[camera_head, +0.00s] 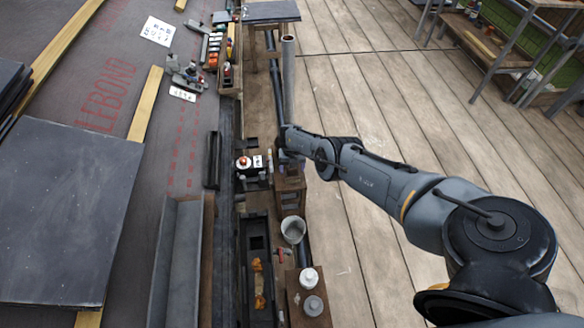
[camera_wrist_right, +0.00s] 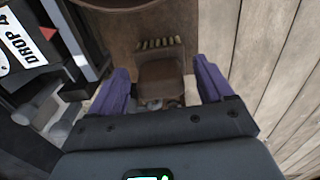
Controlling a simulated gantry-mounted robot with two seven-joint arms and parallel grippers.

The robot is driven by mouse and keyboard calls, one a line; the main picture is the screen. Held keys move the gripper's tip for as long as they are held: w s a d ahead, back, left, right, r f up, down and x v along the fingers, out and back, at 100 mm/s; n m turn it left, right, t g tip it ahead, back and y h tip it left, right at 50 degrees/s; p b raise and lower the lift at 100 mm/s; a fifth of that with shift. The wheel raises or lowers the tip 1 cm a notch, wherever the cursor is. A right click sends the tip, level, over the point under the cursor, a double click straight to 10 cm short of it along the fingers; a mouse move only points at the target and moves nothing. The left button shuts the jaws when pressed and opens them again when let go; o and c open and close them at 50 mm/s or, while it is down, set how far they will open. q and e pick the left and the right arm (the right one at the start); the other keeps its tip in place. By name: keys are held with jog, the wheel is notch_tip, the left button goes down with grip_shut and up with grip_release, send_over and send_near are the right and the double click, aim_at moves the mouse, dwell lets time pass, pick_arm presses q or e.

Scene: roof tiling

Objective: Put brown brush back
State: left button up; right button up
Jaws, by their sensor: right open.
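In the right wrist view, a brown block (camera_wrist_right: 162,76) with a row of tan tufts along its far edge, likely the brown brush, lies between the two purple fingers of my right gripper (camera_wrist_right: 160,66). The fingers are spread wide, with a gap on each side of the block. In the head view my right gripper (camera_head: 289,168) points down over a brown wooden box (camera_head: 290,196) by the rail. The brush cannot be made out there. My left gripper is not in view.
A grey metal cup (camera_head: 293,230) stands in front of the box, with white and grey bottles (camera_head: 309,278) nearer. A small device with a red knob (camera_head: 245,163) sits to the left. A "DROP 4" label (camera_wrist_right: 20,42) shows in the wrist view.

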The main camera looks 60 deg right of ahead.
notch_tip(320, 180, up, 11)
jog(key=p, duration=0.9)
jog(key=shift+f, duration=0.2)
jog(key=shift+r+p, duration=0.5)
jog(key=shift+r, duration=0.3)
jog(key=shift+r, duration=0.1)
